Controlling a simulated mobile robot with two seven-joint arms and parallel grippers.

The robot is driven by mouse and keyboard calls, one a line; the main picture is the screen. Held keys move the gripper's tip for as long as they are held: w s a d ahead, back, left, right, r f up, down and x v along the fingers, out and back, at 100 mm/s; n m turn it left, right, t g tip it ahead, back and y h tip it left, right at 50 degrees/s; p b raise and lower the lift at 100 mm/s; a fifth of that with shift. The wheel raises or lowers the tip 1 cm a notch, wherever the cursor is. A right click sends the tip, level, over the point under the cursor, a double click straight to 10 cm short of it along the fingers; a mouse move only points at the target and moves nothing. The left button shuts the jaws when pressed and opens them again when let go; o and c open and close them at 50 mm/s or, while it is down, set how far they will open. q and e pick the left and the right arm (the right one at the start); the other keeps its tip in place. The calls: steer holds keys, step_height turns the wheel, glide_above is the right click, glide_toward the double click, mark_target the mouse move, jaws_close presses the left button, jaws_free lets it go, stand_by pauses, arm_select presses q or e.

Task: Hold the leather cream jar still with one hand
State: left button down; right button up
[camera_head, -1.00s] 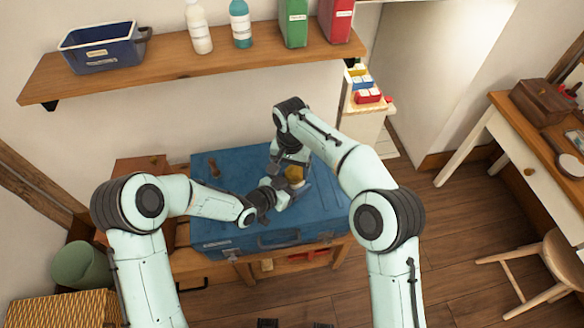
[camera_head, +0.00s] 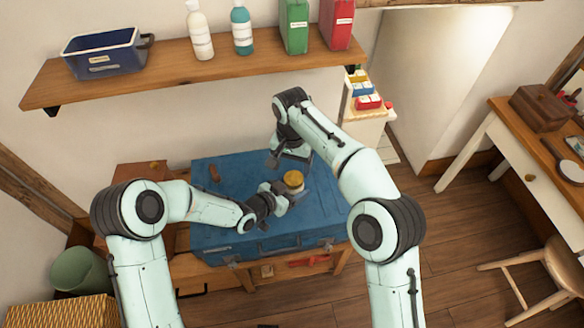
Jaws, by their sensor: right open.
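The leather cream jar (camera_head: 294,180), pale with a gold-brown lid, stands upright on the blue chest (camera_head: 325,215). My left gripper (camera_head: 280,196) reaches in from the left, low over the chest, with its fingers right beside the jar. The small view does not show whether its fingers press on the jar or stand apart from it. My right gripper (camera_head: 290,162) is open and empty, behind and above the jar, its two fingers spread and pointing down. The jar's lid is in plain view.
A small brown object (camera_head: 214,174) lies on the chest's left part. The chest rests on a wooden bench (camera_head: 215,267). A wall shelf (camera_head: 190,77) with bottles, boxes and a blue bin is above. A drawer unit (camera_head: 366,128) stands behind right, a desk (camera_head: 520,150) far right.

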mark_target(294, 178)
steer(key=shift+s+a+r+m, duration=0.1)
steer(key=shift+r+m, duration=0.65)
steer(key=shift+m, duration=0.05)
steer(key=shift+w+d+r+m, duration=0.2)
steer(key=shift+d+r+m, duration=0.15)
steer(key=shift+r+m, duration=0.5)
steer(key=shift+f, duration=3.95)
steer(key=c, duration=1.1)
steer(key=shift+o, duration=0.2)
steer(key=n, duration=0.6)
steer(key=shift+n, duration=0.25)
steer(key=o, duration=1.2)
steer(key=shift+c, duration=0.2)
